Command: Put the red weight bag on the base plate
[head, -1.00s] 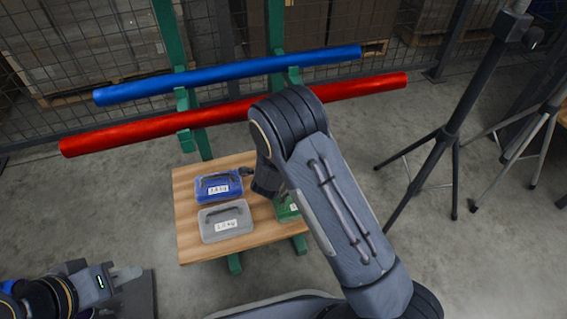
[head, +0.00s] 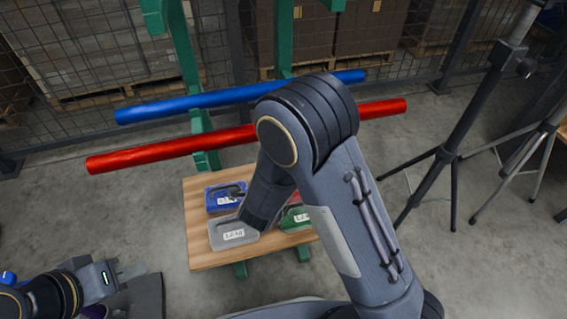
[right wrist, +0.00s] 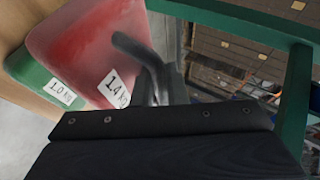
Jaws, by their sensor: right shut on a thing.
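My right gripper (right wrist: 160,85) is shut on that handle. In the head view my right arm hides its own gripper and most of the red bag. My left gripper (head: 132,271) is at the lower left of the head view, away from the bags; its jaw gap cannot be made out. A dark flat piece (head: 145,297) lies below it; I cannot tell whether this is the base plate.
A wooden table (head: 205,260) holds a blue bag (head: 219,205), a grey bag (head: 225,240) and a green bag (head: 293,221). Behind it, a blue tube (head: 190,106) and a red tube (head: 170,151) rest on a green rack. A black tripod stand (head: 447,150) is at right.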

